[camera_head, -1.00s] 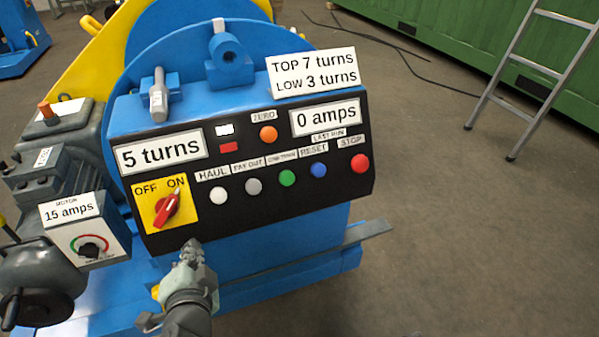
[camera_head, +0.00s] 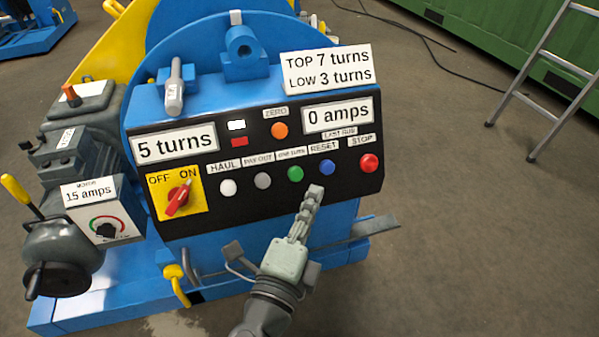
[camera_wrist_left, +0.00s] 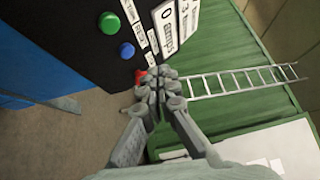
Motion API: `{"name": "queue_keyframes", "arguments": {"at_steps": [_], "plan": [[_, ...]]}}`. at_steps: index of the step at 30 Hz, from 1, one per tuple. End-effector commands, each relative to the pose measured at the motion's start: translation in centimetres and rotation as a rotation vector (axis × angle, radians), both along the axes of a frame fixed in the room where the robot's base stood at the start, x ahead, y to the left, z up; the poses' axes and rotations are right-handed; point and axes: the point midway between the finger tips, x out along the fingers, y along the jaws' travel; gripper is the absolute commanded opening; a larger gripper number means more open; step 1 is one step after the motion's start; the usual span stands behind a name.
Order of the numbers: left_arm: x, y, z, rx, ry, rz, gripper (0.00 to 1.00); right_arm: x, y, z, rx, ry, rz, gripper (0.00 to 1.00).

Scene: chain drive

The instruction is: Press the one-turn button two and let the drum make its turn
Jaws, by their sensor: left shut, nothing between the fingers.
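The green one-turn button (camera_head: 295,174) sits on the black control panel (camera_head: 250,200), between the grey pay-out button (camera_head: 263,181) and the blue reset button (camera_head: 327,168). In the left wrist view the green button (camera_wrist_left: 109,22) shows at top left. My left gripper (camera_head: 315,190) is shut and empty, its fingertips just below the green and blue buttons; whether it touches the panel I cannot tell. The counter (camera_head: 176,145) reads 5 turns and the ammeter (camera_head: 338,114) reads 0 amps. The drum (camera_head: 190,55) stands behind the panel. My right gripper is not in view.
The red stop button (camera_head: 369,163) is right of the blue one. The white haul button (camera_head: 228,188) and red switch (camera_head: 177,198), pointing to ON, are at left. A sign (camera_head: 328,69) reads top 7, low 3 turns. A ladder (camera_head: 560,70) stands at right.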

Motion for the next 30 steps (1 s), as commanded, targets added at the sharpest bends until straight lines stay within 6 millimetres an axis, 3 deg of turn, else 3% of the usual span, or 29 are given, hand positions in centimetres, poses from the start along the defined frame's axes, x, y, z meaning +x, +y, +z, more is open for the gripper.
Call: {"name": "queue_keyframes", "arguments": {"at_steps": [8,21,30], "plan": [[0.5,0.2,-0.3,0.0,0.0,0.001,0.0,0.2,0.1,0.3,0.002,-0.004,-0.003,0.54],[5.4,1.8,-3.0,0.0,0.001,0.002,0.0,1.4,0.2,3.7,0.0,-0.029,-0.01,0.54],[7.3,2.4,-4.0,-0.003,0.002,0.002,0.0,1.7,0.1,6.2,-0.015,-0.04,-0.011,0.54]]}}
